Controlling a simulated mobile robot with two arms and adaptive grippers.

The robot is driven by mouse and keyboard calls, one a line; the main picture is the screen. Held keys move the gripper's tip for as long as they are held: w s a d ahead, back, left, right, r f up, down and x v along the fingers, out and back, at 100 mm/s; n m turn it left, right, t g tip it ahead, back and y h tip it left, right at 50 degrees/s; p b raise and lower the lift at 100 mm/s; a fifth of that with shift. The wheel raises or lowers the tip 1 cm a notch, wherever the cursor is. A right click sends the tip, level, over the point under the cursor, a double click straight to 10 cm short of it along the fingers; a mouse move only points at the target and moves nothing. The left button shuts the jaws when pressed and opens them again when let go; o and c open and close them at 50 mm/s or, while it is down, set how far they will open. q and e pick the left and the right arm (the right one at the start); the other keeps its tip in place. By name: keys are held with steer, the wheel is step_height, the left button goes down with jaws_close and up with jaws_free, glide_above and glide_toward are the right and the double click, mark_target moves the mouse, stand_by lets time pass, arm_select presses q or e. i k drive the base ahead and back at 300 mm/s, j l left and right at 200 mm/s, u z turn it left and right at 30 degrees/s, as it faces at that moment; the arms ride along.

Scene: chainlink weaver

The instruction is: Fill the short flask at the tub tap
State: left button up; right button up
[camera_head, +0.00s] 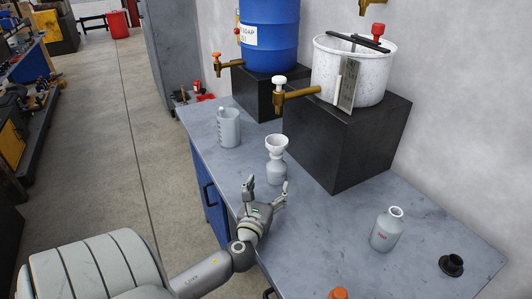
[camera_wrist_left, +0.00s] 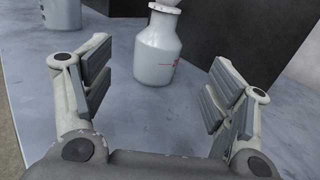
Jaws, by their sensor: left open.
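A grey flask (camera_head: 277,173) with a white funnel (camera_head: 276,146) in its neck stands upright on the bench, below the tub's brass tap (camera_head: 297,93) in the head view. The tap has a white handle. The white tub (camera_head: 326,70) sits on a black block. A second grey flask (camera_head: 387,230) with an open mouth and red mark stands at right. I cannot tell for sure which is the short flask. My left gripper (camera_head: 266,186) is open and empty, just in front of the funnel flask. In the left wrist view this flask (camera_wrist_left: 157,50) is beyond the spread fingers.
The black block (camera_head: 345,140) stands close behind the funnel flask. A grey jug (camera_head: 228,128) is at the bench's far left. A blue barrel (camera_head: 268,35) with its own tap stands behind. A black cap (camera_head: 451,265) and an orange object (camera_head: 338,294) are at the near right.

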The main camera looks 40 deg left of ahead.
mark_target(278, 81)
steer(key=u, duration=1.25)
